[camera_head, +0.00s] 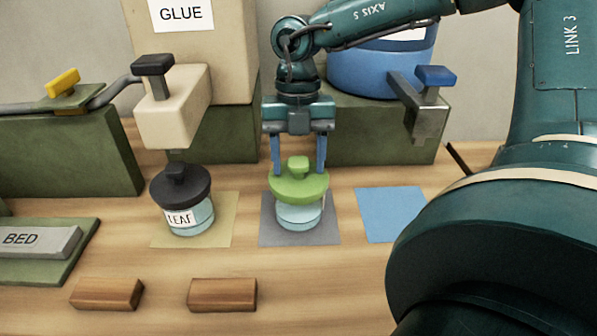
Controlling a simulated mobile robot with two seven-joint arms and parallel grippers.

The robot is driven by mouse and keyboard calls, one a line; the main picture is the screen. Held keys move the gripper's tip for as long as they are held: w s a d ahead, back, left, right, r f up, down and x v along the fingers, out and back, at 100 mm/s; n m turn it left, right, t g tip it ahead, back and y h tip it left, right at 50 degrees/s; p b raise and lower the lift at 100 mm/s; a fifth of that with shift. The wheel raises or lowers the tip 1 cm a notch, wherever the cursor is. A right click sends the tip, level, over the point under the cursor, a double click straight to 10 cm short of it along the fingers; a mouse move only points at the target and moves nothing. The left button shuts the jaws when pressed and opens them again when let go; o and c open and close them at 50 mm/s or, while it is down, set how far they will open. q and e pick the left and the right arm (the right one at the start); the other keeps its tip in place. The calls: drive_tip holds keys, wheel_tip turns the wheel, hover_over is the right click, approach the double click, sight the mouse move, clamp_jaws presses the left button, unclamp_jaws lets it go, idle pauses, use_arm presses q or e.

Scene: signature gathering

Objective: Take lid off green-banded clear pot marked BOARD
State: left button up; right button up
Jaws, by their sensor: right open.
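A clear pot (300,216) with bluish contents stands on a grey square mat (268,237) and wears a green lid (290,189) with a raised knob. No BOARD marking shows on the side facing me. My right gripper (298,168) points down over this lid, its blue fingers apart on either side of the knob. I cannot tell whether the fingers touch the knob or lid. A second clear pot (202,218), labelled LEAF, stands on a yellowish mat (222,230) to the left under a black lid (180,189). My left gripper is out of view.
A blue mat (390,214) to the right is bare. Two wooden blocks (107,294) (222,295) lie in front. Behind stand a GLUE dispenser (175,110) and a blue container (370,75) with a tap (428,105). A BED plate (38,243) lies left.

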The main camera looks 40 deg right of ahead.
sight(298, 160)
drive_tip(key=c, duration=1)
wheel_tip(298, 160, up, 18)
drive_tip(key=shift+p, duration=0.35)
